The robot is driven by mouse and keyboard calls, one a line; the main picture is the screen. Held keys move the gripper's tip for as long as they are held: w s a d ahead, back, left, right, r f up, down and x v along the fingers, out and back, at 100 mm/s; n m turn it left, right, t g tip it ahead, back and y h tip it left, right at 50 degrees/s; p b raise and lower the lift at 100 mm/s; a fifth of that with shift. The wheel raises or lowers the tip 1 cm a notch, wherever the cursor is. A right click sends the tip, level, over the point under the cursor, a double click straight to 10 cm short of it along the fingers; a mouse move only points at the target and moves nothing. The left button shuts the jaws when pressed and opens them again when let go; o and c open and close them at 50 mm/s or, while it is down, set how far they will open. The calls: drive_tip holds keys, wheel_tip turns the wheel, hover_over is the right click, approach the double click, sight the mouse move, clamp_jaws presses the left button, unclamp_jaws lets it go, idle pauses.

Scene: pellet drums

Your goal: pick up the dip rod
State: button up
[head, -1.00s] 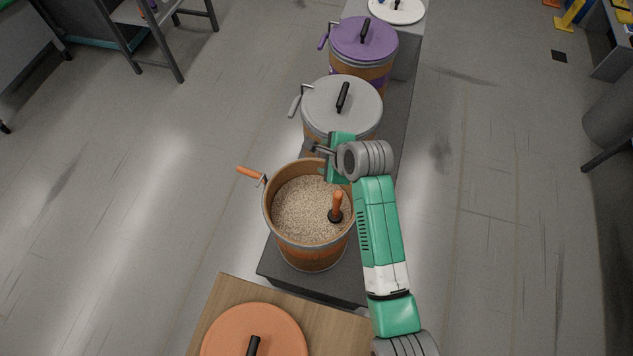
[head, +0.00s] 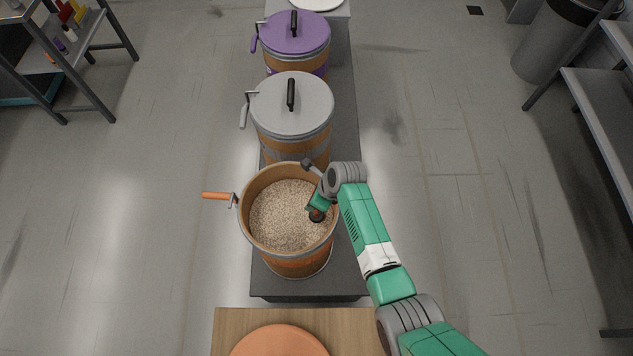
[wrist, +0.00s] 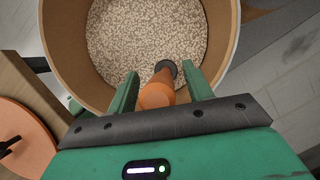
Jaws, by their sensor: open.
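The dip rod (head: 317,216) stands in the pale pellets of the open drum (head: 247,222), near the drum's right side. It has an orange handle and a dark round collar at the pellet surface; what lies below is hidden. My gripper (head: 316,204) is over the rod and covers most of its handle in the head view. In the wrist view the orange handle of the rod (wrist: 158,92) sits between the two green fingers of my open gripper (wrist: 162,80). Gaps show on both sides of the handle, the right one wider.
The open drum's wall rises around the pellets, close to my gripper; an orange-handled clamp (head: 218,196) juts out left. A grey-lidded drum (head: 270,105) and a purple-lidded drum (head: 275,40) stand behind. An orange lid (head: 280,343) lies on the wooden surface (head: 230,325) in front.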

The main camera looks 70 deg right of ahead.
drive_tip(key=shift+w+f, duration=0.1)
drive_tip(key=shift+f, duration=0.25)
clamp_jaws()
